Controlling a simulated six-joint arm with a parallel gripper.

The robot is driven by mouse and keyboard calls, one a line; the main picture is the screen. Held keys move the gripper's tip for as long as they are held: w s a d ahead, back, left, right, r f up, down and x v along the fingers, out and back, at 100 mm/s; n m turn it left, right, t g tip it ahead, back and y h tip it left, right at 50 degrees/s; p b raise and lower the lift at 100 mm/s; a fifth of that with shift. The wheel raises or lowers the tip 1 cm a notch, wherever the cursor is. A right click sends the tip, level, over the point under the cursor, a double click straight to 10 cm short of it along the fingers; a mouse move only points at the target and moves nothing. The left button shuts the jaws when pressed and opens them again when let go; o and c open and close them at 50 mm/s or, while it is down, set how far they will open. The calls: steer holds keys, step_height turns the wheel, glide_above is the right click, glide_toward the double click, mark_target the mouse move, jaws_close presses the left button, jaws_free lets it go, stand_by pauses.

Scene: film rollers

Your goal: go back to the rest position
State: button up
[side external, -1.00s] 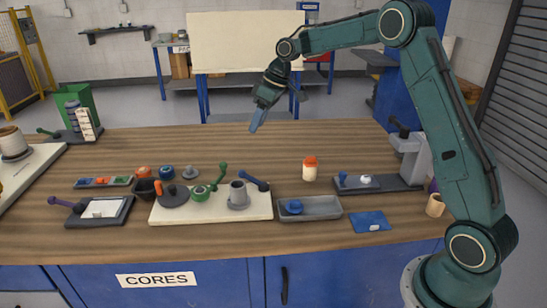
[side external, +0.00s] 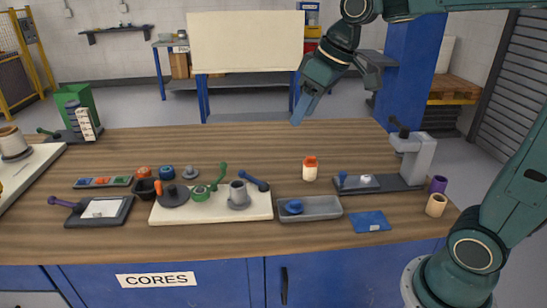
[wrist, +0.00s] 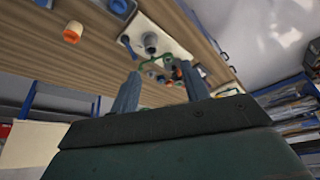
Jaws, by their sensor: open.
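My gripper (side external: 303,108) hangs in the air above the back of the workbench, in front of the white board. It is clear of everything on the bench. In the wrist view my two fingers (wrist: 160,92) stand apart with nothing held between them. The bench top (side external: 300,147) lies below, with its items on it. The nearest item beneath is a white bottle with an orange cap (side external: 310,170), which also shows in the wrist view (wrist: 73,32).
A cream board (side external: 160,212) holds a grey cup, a green-handled part and a dark disc. A grey tray (side external: 325,209) holds a blue piece. A grey fixture (side external: 415,160) stands at the right, near purple and tan cores (side external: 436,205).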

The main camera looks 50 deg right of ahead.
steer(key=s+f+m+t+h, duration=0.1)
steer(key=s+f, duration=0.3)
steer(key=s, duration=1.3)
steer(key=shift+s+a+f+m, duration=0.15)
steer(key=shift+s+a+m, duration=0.05)
steer(key=shift+m, duration=0.4)
